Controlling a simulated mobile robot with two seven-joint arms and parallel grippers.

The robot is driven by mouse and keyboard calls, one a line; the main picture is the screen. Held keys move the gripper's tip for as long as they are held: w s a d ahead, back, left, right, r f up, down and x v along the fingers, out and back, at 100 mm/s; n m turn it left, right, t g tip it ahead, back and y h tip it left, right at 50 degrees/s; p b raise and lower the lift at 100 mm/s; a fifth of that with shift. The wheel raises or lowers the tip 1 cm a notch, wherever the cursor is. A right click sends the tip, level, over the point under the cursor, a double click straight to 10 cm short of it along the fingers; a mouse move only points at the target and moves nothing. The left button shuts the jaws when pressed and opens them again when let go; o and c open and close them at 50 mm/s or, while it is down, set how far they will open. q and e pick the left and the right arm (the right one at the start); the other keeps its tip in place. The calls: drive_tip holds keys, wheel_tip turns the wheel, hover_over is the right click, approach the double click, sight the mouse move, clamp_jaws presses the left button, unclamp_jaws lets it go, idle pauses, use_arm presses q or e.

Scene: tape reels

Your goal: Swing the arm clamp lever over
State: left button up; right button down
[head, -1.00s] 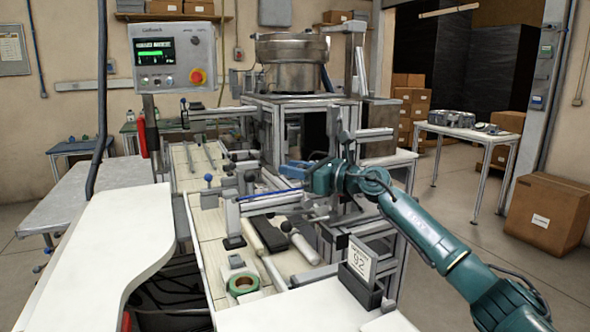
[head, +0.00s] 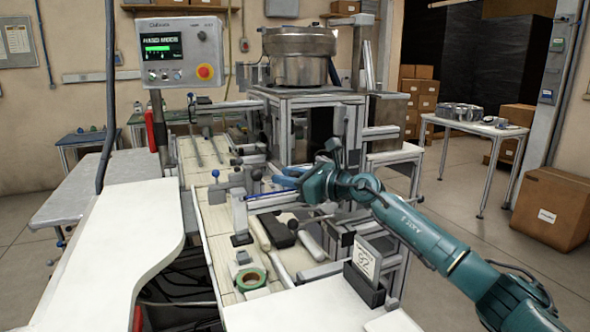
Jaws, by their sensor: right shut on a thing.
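My right arm comes in from the right, and its teal gripper (head: 285,179) with blue fingers is over the middle of the taping machine. The fingers look closed at the clamp posts on the machine bed (head: 216,222). They are shut on a small part there, which I take to be the arm clamp lever; the fingers hide most of it. A thin blue strip (head: 262,196) runs just below the fingertips. A blue-knobbed post (head: 215,174) stands to the left, apart from the gripper. My left gripper is not in view.
A green tape reel (head: 250,280) lies at the near end of the bed. A numbered sign (head: 364,262) stands to its right. The control panel (head: 179,53) is at the upper left and a metal bowl (head: 298,57) sits atop the frame. A white worktop (head: 135,215) fills the near left.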

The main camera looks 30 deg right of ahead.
drive_tip(key=shift+a+f, duration=0.7)
drive_tip(key=shift+f, duration=0.15)
drive_tip(key=c, duration=1.5)
unclamp_jaws()
drive_tip(key=o, duration=0.4)
drive_tip(key=shift+d+r, duration=0.1)
drive_tip(key=shift+c, duration=0.2)
